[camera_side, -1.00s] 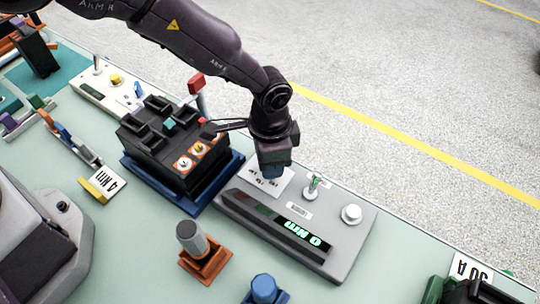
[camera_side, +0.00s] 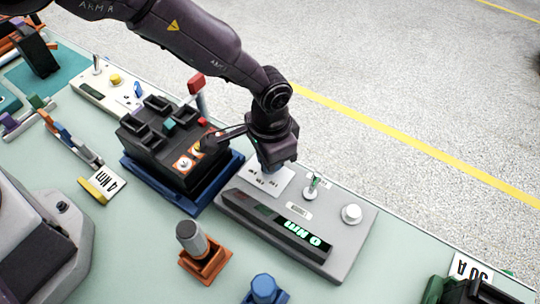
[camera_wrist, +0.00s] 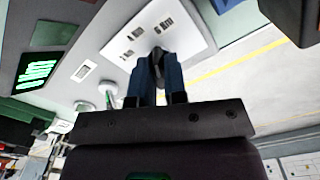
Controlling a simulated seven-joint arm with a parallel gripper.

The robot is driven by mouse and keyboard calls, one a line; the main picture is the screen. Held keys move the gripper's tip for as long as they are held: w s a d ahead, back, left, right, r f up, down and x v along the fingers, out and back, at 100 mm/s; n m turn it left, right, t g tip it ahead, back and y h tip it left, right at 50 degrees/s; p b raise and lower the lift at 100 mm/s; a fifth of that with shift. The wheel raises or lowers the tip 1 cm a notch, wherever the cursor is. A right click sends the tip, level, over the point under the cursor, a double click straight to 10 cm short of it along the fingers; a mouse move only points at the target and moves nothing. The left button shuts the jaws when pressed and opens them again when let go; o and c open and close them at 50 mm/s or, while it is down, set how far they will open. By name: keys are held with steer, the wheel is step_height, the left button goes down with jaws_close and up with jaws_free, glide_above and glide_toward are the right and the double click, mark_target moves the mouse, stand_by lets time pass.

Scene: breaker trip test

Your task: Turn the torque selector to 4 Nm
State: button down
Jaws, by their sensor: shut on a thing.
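The grey tester box (camera_side: 345,235) stands at the bench's far edge in the side view. A white scale plate (camera_side: 262,182) with several Nm marks lies on its top; it also shows in the wrist view (camera_wrist: 190,22). My gripper (camera_side: 275,168) points down over this plate. In the wrist view, my gripper's blue fingers (camera_wrist: 157,62) are shut on the dark selector knob (camera_wrist: 158,56), which they mostly hide. I cannot tell which mark the knob points to. The box's green display (camera_side: 303,233) reads 0 Nm. A card (camera_side: 110,183) reading 4 Nm stands at the left.
A black breaker block (camera_side: 165,150) in a blue tray is close left of my gripper, with a red-topped lever (camera_side: 196,84) behind. A grey-topped knob (camera_side: 190,236) stands in front.

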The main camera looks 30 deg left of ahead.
steer(key=n, duration=0.5)
steer(key=shift+n, duration=0.3)
stand_by(0.4)
steer(key=c, duration=1.2)
jaws_free()
steer(key=shift+o, duration=0.2)
step_height(320, 180, up, 13)
